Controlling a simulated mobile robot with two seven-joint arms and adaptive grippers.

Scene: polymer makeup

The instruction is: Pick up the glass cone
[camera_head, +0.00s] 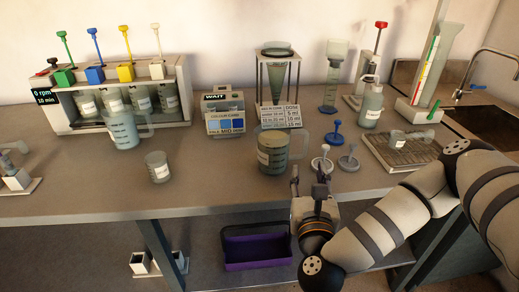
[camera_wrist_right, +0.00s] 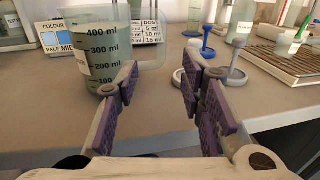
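The glass cone (camera_head: 278,70) stands point down in a metal frame stand (camera_head: 259,79) at the back middle of the bench in the head view. Its lower part is partly hidden behind a dose card. My right gripper (camera_head: 309,174) is at the bench's front edge, in front of the cone and well apart from it. In the right wrist view the right gripper (camera_wrist_right: 160,70) has its purple-padded fingers spread with nothing between them. The cone cannot be made out clearly in the wrist view. My left gripper is not in view.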

